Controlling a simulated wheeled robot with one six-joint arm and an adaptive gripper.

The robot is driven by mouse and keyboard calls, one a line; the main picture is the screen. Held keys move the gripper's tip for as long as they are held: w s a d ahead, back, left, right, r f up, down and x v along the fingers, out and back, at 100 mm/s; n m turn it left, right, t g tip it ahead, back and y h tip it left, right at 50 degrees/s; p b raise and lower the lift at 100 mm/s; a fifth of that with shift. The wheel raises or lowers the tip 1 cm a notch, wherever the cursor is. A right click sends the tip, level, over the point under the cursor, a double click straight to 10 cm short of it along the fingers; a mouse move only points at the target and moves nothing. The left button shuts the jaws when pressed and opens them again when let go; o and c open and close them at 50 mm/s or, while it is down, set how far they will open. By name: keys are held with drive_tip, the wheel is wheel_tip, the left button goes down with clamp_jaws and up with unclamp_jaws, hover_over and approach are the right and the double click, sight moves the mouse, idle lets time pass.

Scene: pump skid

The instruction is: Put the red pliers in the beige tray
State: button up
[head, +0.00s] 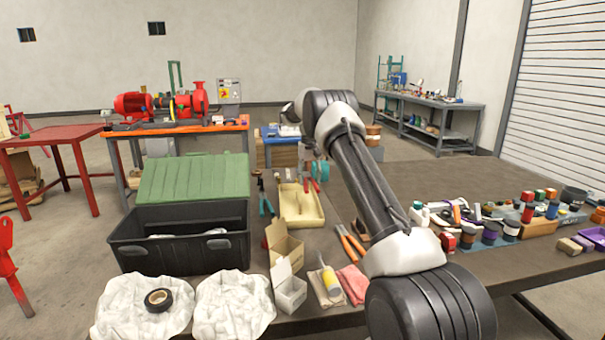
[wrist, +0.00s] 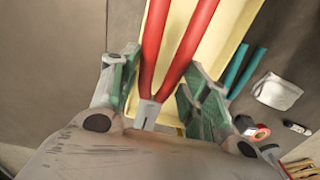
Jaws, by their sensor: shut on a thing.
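The red pliers show in the wrist view, with two long red handles (wrist: 178,48) and a grey head between my gripper's green-padded fingers. My gripper (wrist: 160,88) is shut on the pliers near their head. The handles point away from it, over the beige tray (wrist: 238,28). In the head view the tray (head: 303,211) lies on the dark table, left of my arm, and red handles (head: 307,185) show at its far end. My gripper is mostly hidden behind my arm there. I cannot tell whether the pliers touch the tray.
Teal-handled pliers (head: 266,203) lie just left of the tray. A black crate with a green lid (head: 194,178) stands further left. Open cardboard boxes (head: 284,243) and orange-handled pliers (head: 350,241) lie nearer. Cans and bottles crowd the right; bare table (head: 425,180) lies behind them.

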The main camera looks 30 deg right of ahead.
drive_tip(key=shift+f, duration=2.95)
drive_tip(key=o, duration=1)
wheel_tip(320, 180, up, 12)
